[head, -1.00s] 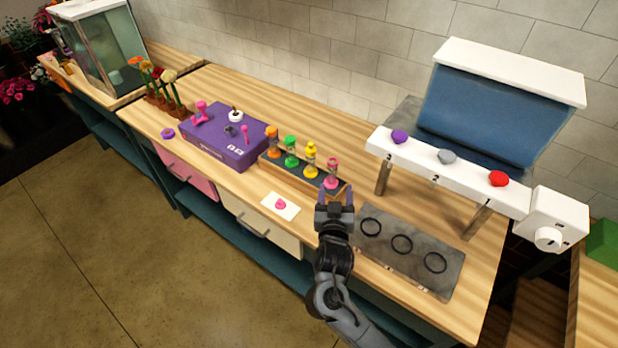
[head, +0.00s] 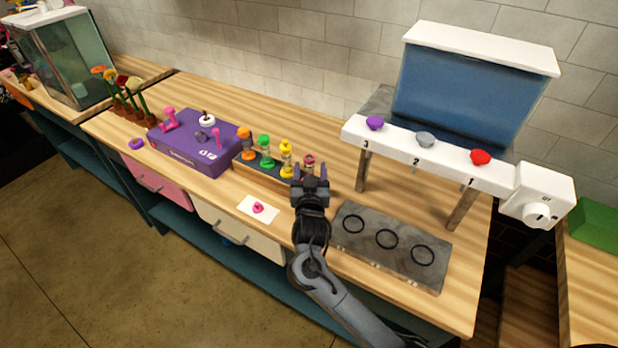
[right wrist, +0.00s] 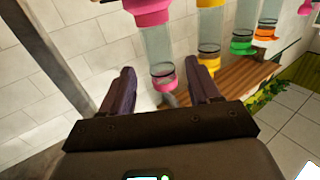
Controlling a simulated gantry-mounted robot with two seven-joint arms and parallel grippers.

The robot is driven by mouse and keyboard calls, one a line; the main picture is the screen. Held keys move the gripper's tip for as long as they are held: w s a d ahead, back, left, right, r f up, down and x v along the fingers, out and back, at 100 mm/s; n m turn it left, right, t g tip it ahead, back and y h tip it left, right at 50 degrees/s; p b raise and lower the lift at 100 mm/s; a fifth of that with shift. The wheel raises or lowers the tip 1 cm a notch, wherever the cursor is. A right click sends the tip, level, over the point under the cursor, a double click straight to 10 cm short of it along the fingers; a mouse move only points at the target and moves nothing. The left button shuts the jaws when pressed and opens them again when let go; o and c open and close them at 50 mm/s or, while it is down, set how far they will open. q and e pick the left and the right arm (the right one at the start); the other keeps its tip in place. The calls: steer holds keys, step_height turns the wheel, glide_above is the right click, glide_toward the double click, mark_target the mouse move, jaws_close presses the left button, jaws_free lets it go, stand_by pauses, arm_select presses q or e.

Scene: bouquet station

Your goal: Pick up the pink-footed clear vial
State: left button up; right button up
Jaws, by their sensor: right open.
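The pink-footed clear vial (head: 309,160) stands at the right end of the vial rack (head: 262,174), mostly hidden behind my right gripper in the head view. In the right wrist view, which looks upside down, the clear vial (right wrist: 155,44) has its wide pink foot at the top of the picture and a pink band at its other end. My right gripper (head: 310,172) is open. In the right wrist view its fingers (right wrist: 168,72) lie on either side of the vial's banded end, with gaps visible. I cannot tell how deep the vial sits between them. My left gripper is not in view.
Yellow (head: 286,160), green (head: 266,150) and orange (head: 245,143) vials stand in a row to the left. A white dispenser stand (head: 440,160) is close on the right. A grey plate with three rings (head: 390,246) and a pink-marked card (head: 258,209) lie nearer the front.

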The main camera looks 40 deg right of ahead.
mark_target(309, 159)
steer(key=shift+b+x, duration=0.35)
steer(key=shift+x, duration=2.05)
steer(key=shift+a, duration=0.1)
jaws_close()
